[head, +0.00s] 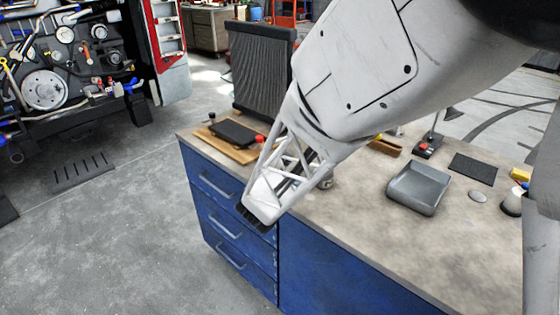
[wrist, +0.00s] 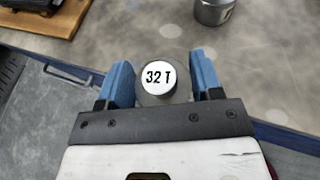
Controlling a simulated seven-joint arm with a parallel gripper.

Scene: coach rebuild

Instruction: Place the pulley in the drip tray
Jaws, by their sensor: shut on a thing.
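My gripper (wrist: 162,80) shows in the wrist view with a blue finger on each side of the pulley (wrist: 157,80), a round grey part with a white cap marked "32 T". The gripper is shut on it. It is over the bench near the front edge; its height above the top is hard to tell. In the head view the pulley is hidden behind my white arm. The grey drip tray (head: 420,187) lies on the right part of the bench, empty, well to the right of my gripper. It is outside the wrist view.
A metal can (wrist: 212,11) stands just beyond the gripper. A wooden board with a black item (head: 234,134) lies at the bench's left end before a radiator (head: 262,70). A black pad (head: 473,168) and a grey disc (head: 478,196) lie right of the tray. Bench top before the tray is clear.

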